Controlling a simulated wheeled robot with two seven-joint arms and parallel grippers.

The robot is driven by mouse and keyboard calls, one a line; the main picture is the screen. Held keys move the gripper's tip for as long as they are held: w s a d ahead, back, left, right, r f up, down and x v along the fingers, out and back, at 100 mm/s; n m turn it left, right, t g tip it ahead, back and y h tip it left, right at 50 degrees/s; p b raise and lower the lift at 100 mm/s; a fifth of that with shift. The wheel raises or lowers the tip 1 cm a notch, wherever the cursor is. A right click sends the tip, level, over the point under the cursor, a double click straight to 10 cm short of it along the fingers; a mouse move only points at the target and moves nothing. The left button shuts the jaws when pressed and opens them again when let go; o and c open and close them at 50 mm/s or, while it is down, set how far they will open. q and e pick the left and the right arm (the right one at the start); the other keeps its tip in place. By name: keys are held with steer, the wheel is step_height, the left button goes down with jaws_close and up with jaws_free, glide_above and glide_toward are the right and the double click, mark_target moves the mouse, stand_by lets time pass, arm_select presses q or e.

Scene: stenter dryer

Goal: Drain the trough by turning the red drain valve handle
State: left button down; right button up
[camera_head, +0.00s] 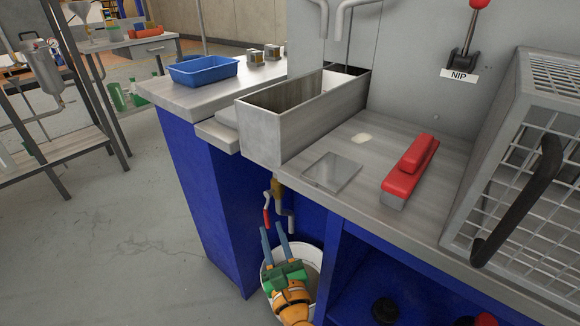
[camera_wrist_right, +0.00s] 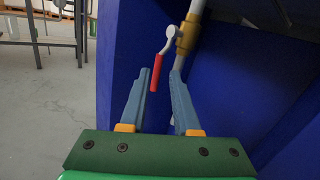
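The metal trough (camera_head: 262,137) stands on the bench top. Below it hangs a drain pipe with a brass valve (camera_head: 277,186), which also shows in the right wrist view (camera_wrist_right: 187,38). The red drain valve handle (camera_head: 267,218) hangs down from a grey crank beside the valve. My right gripper (camera_head: 275,234) is open just below the handle. In the right wrist view, the red handle (camera_wrist_right: 156,74) shows between the fingertips, closer to the left finger; whether it touches that finger is unclear. My left gripper is not in view.
A white bucket (camera_head: 312,260) stands under the drain, partly hidden by my right arm. Blue cabinet panels (camera_head: 208,195) close in on both sides. A wire guard (camera_head: 535,170) and red block (camera_head: 410,170) are on the right.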

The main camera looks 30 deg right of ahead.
mark_target(267, 220)
steer(key=shift+s+f+m+g, duration=0.1)
steer(key=shift+f+m+g, duration=0.3)
steer(key=shift+m, duration=0.1)
steer(key=x, duration=0.6)
steer(key=shift+w+f, duration=0.15)
steer(key=shift+w, duration=0.15)
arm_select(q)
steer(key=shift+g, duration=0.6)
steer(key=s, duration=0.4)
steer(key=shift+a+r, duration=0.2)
arm_select(e)
jaws_close()
